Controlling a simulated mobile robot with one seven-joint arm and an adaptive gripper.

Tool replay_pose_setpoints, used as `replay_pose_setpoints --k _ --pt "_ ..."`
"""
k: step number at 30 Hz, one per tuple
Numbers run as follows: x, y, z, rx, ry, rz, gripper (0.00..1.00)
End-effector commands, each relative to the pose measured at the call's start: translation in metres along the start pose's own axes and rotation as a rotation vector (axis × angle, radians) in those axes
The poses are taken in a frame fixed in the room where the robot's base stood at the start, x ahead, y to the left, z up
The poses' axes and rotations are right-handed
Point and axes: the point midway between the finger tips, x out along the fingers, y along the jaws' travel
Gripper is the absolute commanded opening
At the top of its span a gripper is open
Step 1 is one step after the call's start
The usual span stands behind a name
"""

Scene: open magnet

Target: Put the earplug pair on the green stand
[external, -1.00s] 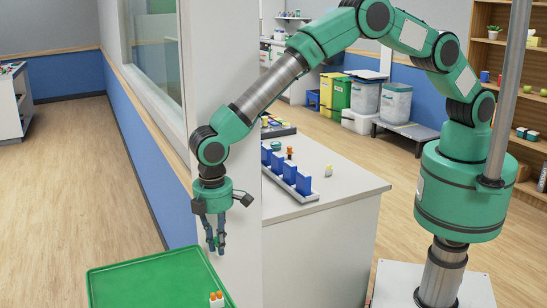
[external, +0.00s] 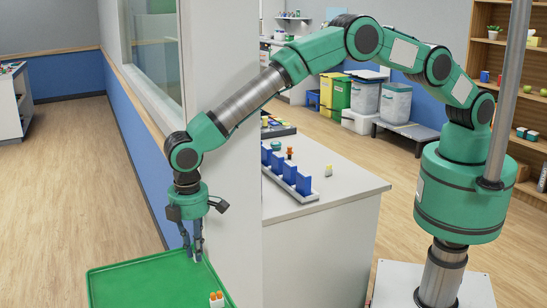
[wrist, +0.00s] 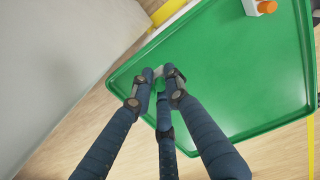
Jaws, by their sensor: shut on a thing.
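The green stand (external: 140,280) is a wide flat tray with a raised rim, at the bottom of the external view; it also fills much of the wrist view (wrist: 240,80). My gripper (external: 195,256) points down above the back right part of the stand. In the wrist view its fingertips (wrist: 158,76) close around a small pale thing (wrist: 158,71), mostly hidden by the fingers. It may be the earplug pair, but I cannot tell for sure. Its height above the stand is unclear.
A white block with two orange tops (external: 217,298) stands at the stand's right edge; it also shows in the wrist view (wrist: 262,6). A wall corner (external: 235,230) rises close to the right of my gripper. A white counter (external: 345,185) holds blue holders. The stand's middle is clear.

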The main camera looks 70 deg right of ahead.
Motion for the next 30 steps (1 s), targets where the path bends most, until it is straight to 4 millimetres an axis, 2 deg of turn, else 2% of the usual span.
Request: replay_pose_setpoints --k 12,25,26,28,30 --pt "0.035 -0.001 0.000 0.000 -0.001 0.000 0.06" --pt "0.038 -0.002 -0.001 0.000 0.000 0.000 0.06" --pt "0.038 -0.002 -0.001 0.000 0.000 0.000 0.17" --pt "0.038 -0.001 -0.001 0.000 0.000 0.000 0.31" --pt "0.037 -0.002 -0.001 0.000 0.000 0.000 0.34"
